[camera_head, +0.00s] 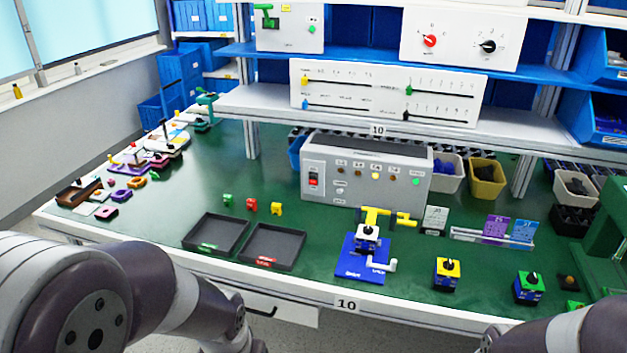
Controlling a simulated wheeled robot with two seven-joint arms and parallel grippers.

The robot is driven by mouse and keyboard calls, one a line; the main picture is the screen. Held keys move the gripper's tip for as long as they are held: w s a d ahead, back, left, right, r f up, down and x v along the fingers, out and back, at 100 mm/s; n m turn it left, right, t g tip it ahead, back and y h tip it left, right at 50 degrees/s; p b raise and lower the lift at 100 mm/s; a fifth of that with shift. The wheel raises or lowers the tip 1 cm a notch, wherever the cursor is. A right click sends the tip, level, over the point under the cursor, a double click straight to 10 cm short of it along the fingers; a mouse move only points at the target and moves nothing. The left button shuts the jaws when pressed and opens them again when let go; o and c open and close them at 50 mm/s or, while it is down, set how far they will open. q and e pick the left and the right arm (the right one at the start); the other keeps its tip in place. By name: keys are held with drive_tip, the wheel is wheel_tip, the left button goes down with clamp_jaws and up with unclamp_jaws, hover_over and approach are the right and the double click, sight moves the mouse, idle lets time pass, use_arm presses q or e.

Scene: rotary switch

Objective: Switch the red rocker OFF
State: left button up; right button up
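The red rocker (313,181) sits in a pale switch plate at the left end of the front of a grey control box (345,199). Its red part is at the lower end, with a dark part above it. It is too small to read its marking or tell which side is pressed in. A row of small round lamps or buttons, one of them yellow (375,176), runs to its right, with a green button (416,182) at the far right. My arms show at the bottom left and bottom right. Both grippers are out of view.
Two dark trays (247,262) lie in front of the box to the left. A blue-based fixture with a yellow handle (376,215) stands in front of the box to the right. A shelf (270,107) with panels overhangs behind. Green table lies bare directly before the rocker.

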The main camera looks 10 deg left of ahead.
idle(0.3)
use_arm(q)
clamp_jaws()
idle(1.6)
